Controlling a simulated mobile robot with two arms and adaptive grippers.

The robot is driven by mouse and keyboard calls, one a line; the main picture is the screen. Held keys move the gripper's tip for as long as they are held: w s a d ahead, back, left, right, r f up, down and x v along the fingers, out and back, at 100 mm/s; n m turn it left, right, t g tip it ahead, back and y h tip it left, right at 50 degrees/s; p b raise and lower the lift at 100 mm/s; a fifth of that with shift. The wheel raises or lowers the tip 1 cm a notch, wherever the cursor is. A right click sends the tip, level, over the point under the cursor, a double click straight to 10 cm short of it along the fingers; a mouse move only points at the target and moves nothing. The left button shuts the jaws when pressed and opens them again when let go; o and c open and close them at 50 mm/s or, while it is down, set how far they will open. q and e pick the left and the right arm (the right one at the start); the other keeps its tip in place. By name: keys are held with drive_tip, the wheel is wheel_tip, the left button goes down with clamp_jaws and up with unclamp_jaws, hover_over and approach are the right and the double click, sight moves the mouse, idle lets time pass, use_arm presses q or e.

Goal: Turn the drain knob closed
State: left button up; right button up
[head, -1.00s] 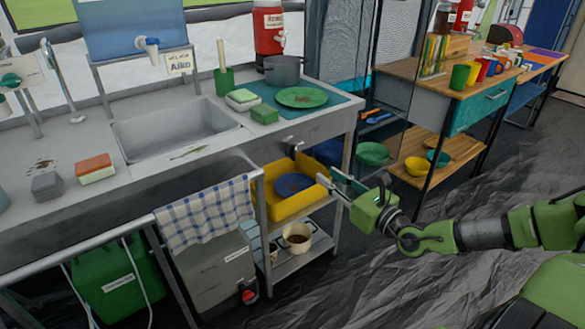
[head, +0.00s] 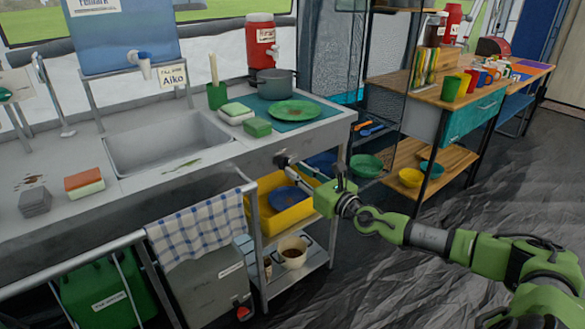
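The drain knob (head: 281,158) is a small dark knob on the front face of the metal sink counter, below the green plate. My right gripper (head: 296,167) reaches in from the right, with its fingertips at the knob and partly covering it. Whether the fingers touch the knob or close on it is too small to tell. The sink basin (head: 165,145) is to the left of the knob and looks empty. My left gripper is not in view.
A yellow bin (head: 283,218) with a blue plate sits just below the knob. A checked towel (head: 203,228) hangs on the rail to the left. A green plate (head: 296,110) and sponges lie on the counter above. The floor on the right is clear.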

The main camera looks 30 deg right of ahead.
sight(289, 165)
drive_tip(key=shift+w+a, duration=0.15)
drive_tip(key=shift+w, duration=1.35)
clamp_jaws()
